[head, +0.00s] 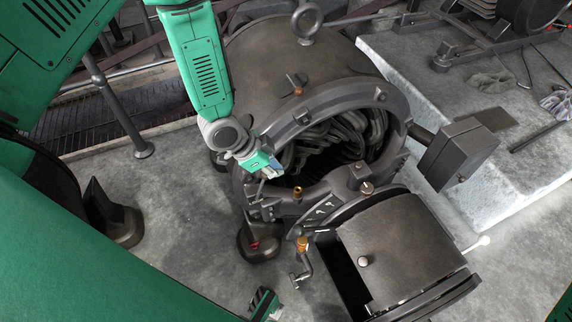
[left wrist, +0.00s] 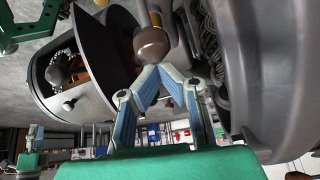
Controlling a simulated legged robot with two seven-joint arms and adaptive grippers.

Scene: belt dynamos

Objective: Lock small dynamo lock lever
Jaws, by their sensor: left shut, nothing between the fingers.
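The dynamo (head: 300,60) is a dark metal drum with a round open end and thick cables inside. A smaller curved housing (head: 400,240) sits in front of its lower rim. A small crank-like lever with a brass-coloured collar (head: 302,243) stands at the housing's left side; I cannot tell whether it is the lock lever. My left gripper (head: 274,168) is at the left of the opening, its fingers shut and empty. In the left wrist view the fingertips (left wrist: 157,68) meet just below a brown rounded knob (left wrist: 152,45); contact is unclear. My right gripper is not identifiable.
A short brass post (head: 297,192) stands on the lower rim. A ring bolt (head: 306,20) tops the drum. Bare concrete floor (head: 180,200) lies at the left.

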